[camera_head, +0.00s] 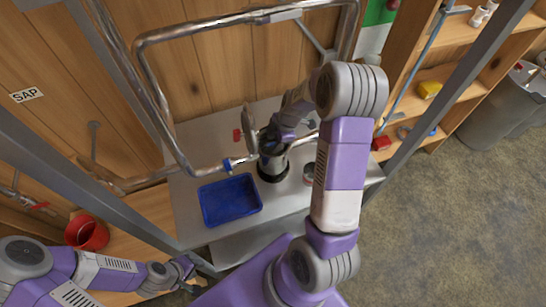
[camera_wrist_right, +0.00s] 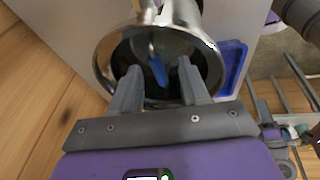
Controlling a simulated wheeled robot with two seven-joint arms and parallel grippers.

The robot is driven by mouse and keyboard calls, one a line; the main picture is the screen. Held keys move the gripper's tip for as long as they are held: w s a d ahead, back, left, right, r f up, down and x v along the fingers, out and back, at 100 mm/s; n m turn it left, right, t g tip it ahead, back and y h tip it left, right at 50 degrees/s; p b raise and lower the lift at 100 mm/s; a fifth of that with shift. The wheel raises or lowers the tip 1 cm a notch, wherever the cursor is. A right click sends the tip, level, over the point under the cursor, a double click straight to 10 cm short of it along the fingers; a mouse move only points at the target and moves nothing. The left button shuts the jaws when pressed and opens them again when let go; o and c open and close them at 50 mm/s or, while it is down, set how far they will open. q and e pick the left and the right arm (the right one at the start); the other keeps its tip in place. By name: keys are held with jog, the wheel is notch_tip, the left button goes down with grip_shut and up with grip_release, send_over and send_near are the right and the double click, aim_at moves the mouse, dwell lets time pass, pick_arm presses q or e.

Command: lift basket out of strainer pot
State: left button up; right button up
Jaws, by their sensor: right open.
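The strainer pot (camera_head: 273,164), a shiny metal cylinder with a black base, stands on the grey metal bench. Its round mouth and bright rim (camera_wrist_right: 104,57) face the right wrist camera. Inside the dark pot a small blue piece (camera_wrist_right: 158,70) shows, which looks like the basket's grip; the basket's body is lost in the dark interior. My right gripper (camera_wrist_right: 157,76) is over the mouth, its two fingers apart on either side of the blue piece, with nothing held. In the head view the right gripper (camera_head: 279,141) partly covers the pot. My left gripper (camera_head: 187,269) is low at the left, away from the pot.
A blue tray (camera_head: 230,200) lies left of the pot, and a small jar (camera_head: 309,173) stands to its right. A pipe with a blue valve (camera_head: 228,165) and an upright metal disc (camera_head: 249,128) are close by. A red bucket (camera_head: 87,234) is at lower left.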

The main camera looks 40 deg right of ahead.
grip_shut()
dwell(0.3)
jog(key=shift+r, duration=0.15)
